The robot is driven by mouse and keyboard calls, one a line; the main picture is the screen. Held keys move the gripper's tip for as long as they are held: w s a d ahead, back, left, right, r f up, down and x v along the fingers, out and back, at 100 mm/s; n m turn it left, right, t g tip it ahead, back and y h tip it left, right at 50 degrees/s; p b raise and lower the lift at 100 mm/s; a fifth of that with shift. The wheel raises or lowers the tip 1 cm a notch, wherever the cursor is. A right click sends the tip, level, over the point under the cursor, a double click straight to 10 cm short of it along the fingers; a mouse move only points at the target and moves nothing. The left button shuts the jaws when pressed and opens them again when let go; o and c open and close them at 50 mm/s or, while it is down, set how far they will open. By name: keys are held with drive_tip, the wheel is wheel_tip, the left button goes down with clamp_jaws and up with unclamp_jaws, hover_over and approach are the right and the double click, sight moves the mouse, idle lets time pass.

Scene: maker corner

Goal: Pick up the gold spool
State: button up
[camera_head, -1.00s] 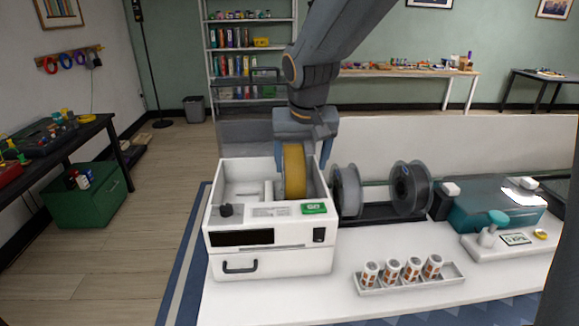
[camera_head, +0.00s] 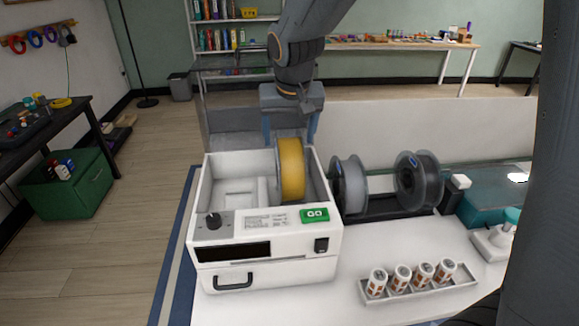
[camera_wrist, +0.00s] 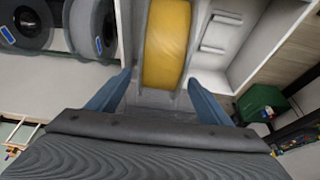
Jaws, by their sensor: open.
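The gold spool (camera_head: 291,168) stands upright in the right part of the open white box-shaped machine (camera_head: 215,257), its upper part above the rim. My gripper (camera_head: 290,135) is open at the machine's back side, just behind and above the spool, with one finger to each side of it. In the wrist view the gold spool (camera_wrist: 167,40) lies between and just beyond the two blue-grey fingers (camera_wrist: 158,80), with a gap on both sides. I see no contact. The lower part of the spool is hidden inside the machine.
Two grey spools (camera_head: 350,185) (camera_head: 418,182) stand on a dark holder right of the machine. A white tray (camera_head: 420,293) with several small labelled cylinders lies in front. A teal unit (camera_head: 478,208) is at the right. A green box (camera_head: 68,190) stands on the floor at left.

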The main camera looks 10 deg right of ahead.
drive_tip(key=x, duration=0.1)
drive_tip(key=p+x, duration=0.1)
drive_tip(key=x, duration=0.2)
drive_tip(key=shift+s+f+p, duration=0.3)
drive_tip(key=shift+f, duration=0.1)
drive_tip(key=shift+w+f, duration=0.2)
drive_tip(key=shift+f, duration=0.15)
clamp_jaws()
